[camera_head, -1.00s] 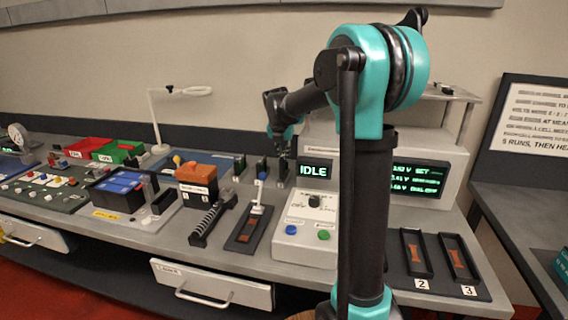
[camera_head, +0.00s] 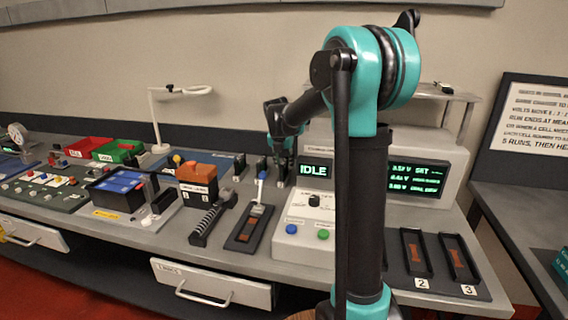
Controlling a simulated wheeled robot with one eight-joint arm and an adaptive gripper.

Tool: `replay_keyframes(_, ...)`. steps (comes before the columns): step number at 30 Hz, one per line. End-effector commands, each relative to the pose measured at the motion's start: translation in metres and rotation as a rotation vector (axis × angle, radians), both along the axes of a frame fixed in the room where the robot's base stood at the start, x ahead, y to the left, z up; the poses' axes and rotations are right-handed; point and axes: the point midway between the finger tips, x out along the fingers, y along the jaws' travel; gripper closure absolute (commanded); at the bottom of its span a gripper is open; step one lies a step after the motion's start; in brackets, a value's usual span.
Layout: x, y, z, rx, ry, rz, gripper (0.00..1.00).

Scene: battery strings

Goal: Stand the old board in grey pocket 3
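My gripper (camera_head: 283,172) points down at the back of the bench, left of the instrument showing IDLE. It is small and dark, and I cannot tell whether it is open or holds anything. Small dark upright pieces stand in a row there: one on the left (camera_head: 240,165), one in the middle (camera_head: 262,167), and one at or under my gripper. I cannot tell which, if any, is the old board. Two black trays at the right front are labelled 2 (camera_head: 416,253) and 3 (camera_head: 459,258), each with a brown strip inside. I cannot make out a grey pocket 3 for certain.
Red (camera_head: 86,147) and green (camera_head: 118,151) bins are at left.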

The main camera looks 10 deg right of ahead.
Motion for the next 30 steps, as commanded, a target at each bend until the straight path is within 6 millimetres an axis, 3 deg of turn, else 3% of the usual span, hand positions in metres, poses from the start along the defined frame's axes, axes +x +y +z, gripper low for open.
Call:
replay_keyframes(8,-0.007,0.003,0.019,0.0,0.0,0.0,0.67)
replay_keyframes(21,-0.036,0.015,0.096,0.0,0.0,0.001,0.67)
replay_keyframes(30,-0.043,0.017,0.114,0.0,0.0,0.0,0.67)
